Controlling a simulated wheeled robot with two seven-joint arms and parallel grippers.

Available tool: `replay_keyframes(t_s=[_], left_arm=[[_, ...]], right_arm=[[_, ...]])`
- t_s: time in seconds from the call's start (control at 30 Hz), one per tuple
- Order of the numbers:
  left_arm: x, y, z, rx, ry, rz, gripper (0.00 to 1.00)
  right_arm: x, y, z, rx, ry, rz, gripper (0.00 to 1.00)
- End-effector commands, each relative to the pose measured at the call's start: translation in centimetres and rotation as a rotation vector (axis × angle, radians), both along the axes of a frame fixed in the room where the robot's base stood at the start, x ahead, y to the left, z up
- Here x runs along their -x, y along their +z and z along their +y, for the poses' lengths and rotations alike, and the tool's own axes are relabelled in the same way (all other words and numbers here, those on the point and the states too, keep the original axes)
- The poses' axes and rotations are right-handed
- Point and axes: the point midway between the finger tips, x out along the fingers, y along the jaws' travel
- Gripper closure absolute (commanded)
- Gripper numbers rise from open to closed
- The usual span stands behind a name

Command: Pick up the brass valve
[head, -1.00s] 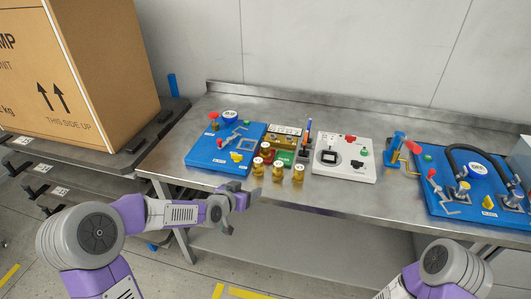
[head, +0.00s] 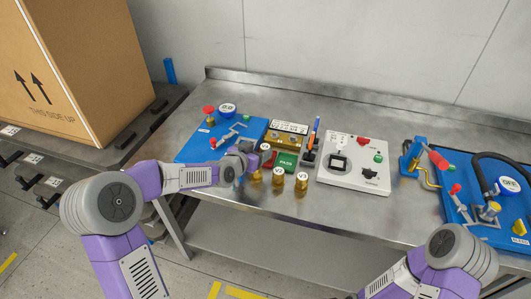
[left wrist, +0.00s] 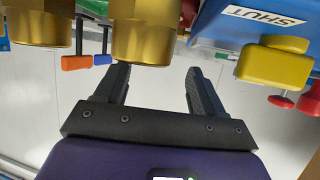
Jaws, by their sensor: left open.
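Several brass valves with pale tops stand in a group on the steel bench, in front of the green-marked block. Two stand clear at the front, the middle one (head: 278,177) and the right one (head: 302,182). My left gripper (head: 246,158) is at the left side of this group, over the right edge of the blue board, and partly hides what is behind it. In the left wrist view its two fingers (left wrist: 158,82) are open and empty. A brass valve (left wrist: 145,32) is just beyond the fingertips, nearer the left finger, and another (left wrist: 40,20) is further left. My right gripper is out of view.
The blue board (head: 195,148) carries red handles and a gauge; its yellow knob (left wrist: 275,62) is close right of my gripper. A white switch panel (head: 352,165) and a second blue board (head: 460,205) stand to the right. A large carton (head: 70,70) is at left.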

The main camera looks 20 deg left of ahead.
Motion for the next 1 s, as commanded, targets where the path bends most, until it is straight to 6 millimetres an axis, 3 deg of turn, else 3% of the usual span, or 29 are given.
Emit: replay_keyframes(t_s=[0.1,0.23,0.53,1.0], left_arm=[[-1.6,-1.4,-0.8,0.001,-0.003,0.0,0.31],[-2.9,-1.8,-1.1,0.0,-0.001,0.0,0.31],[-3.4,-1.9,-1.1,-0.001,0.0,0.001,0.31],[-3.4,-1.9,-1.1,0.0,0.0,0.001,1.0]], right_arm=[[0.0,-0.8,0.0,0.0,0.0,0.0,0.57],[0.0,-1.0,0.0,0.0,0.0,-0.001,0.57],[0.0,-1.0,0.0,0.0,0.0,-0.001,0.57],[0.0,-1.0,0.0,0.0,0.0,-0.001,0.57]])
